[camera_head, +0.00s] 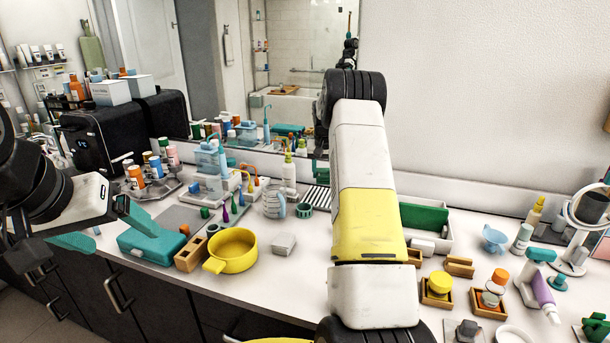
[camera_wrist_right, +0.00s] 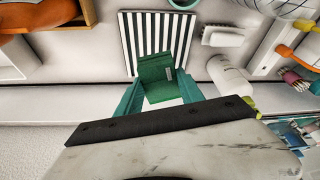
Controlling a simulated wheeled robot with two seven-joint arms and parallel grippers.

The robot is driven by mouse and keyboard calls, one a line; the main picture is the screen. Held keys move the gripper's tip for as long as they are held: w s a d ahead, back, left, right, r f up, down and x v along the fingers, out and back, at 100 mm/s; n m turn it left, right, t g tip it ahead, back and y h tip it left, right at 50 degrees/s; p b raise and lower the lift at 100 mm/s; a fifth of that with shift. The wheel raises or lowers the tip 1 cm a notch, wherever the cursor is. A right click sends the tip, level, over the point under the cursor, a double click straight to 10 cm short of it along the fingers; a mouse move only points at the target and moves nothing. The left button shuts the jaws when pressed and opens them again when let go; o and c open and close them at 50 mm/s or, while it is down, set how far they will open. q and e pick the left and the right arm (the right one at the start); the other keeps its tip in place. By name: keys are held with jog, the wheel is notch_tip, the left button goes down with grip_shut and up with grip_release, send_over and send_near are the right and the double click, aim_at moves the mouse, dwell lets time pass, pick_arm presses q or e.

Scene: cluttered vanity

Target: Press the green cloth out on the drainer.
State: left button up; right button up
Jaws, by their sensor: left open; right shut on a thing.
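The green cloth (camera_wrist_right: 154,70) is a folded dark green piece in the right wrist view, between the teal fingers of my right gripper (camera_wrist_right: 158,88), which is shut on it. The drainer (camera_wrist_right: 128,30), a black-and-white striped rack, lies directly beyond the cloth; I cannot tell whether they touch. My left gripper (camera_head: 112,232) is open and empty at the left, near the teal box.
A teal box (camera_head: 151,241), a yellow pot (camera_head: 231,251) and a white block (camera_head: 284,243) stand on the counter's left half. A green-and-white tray (camera_head: 440,235) and small wooden holders (camera_head: 458,266) are right of my arm. The mirror wall runs behind.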

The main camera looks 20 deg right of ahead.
aim_at(322, 196)
dwell(0.4)
jog(key=shift+f, duration=2.95)
jog(key=shift+s+f, duration=0.1)
jog(key=shift+f, duration=0.5)
jog(key=shift+r, duration=3.6)
